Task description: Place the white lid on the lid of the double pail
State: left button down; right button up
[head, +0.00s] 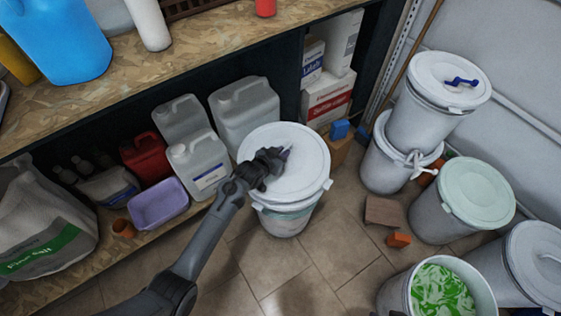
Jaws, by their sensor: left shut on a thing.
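My left gripper (277,158) is over a round white lid (308,158) in the middle of the head view. It is shut on this lid near its centre; the fingertips and the grip point are partly hidden by the gripper itself. The lid is above a white pail (285,222); I cannot tell whether it rests on the pail or is slightly raised. The double pail (425,125), one pail stacked on another, stands at the right. Its top has a white lid (440,70) with a blue object (462,81) on it. My right gripper is not in view.
Right of centre stand a pail with a pale green lid (477,190), an open pail of green stuff (442,290) and another lidded pail (540,260). A brown block (384,211) and an orange block (398,240) lie on the floor. Shelves with jugs (245,110) run along the left.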

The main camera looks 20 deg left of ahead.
pick_arm(q)
jog(key=shift+a+f, duration=0.15)
jog(key=shift+a, duration=0.05)
jog(key=shift+f+b, duration=1.25)
jog(key=shift+f, duration=0.65)
jog(key=shift+w+f, duration=0.1)
jog(key=c, duration=1.1)
grip_release()
jog(key=shift+o, duration=0.2)
